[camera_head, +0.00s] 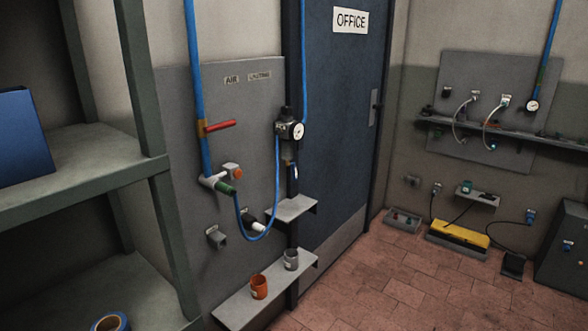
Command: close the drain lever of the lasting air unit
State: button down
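The air unit's grey wall panel (170,130) bears labels (245,78) reading AIR and, less clearly, LASTING. A red lever (220,126) on the blue vertical pipe (197,70) points right, across the pipe. Below it is a pale fitting with an orange knob (237,173) and a green coupling (226,188). A blue hose loops from there up to a black regulator with a white gauge (298,131). A bowl-like part (293,172) hangs under the regulator. I cannot clearly make out a drain lever. My gripper is not in view.
An orange cup (259,287) and a grey cup (291,259) stand on the low shelf (240,308). A small shelf (293,207) sits above it. A rack (85,180) stands at left. The tiled floor (400,290) is open in front of the office door (340,110).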

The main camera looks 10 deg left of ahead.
aim_at(294, 170)
jog(key=u, duration=0.05)
jog(key=i, duration=1)
jog(key=z, duration=0.5)
jog(key=k, duration=0.1)
jog(key=u, duration=2.6)
jog(key=k, duration=0.6)
jog(key=u, duration=0.05)
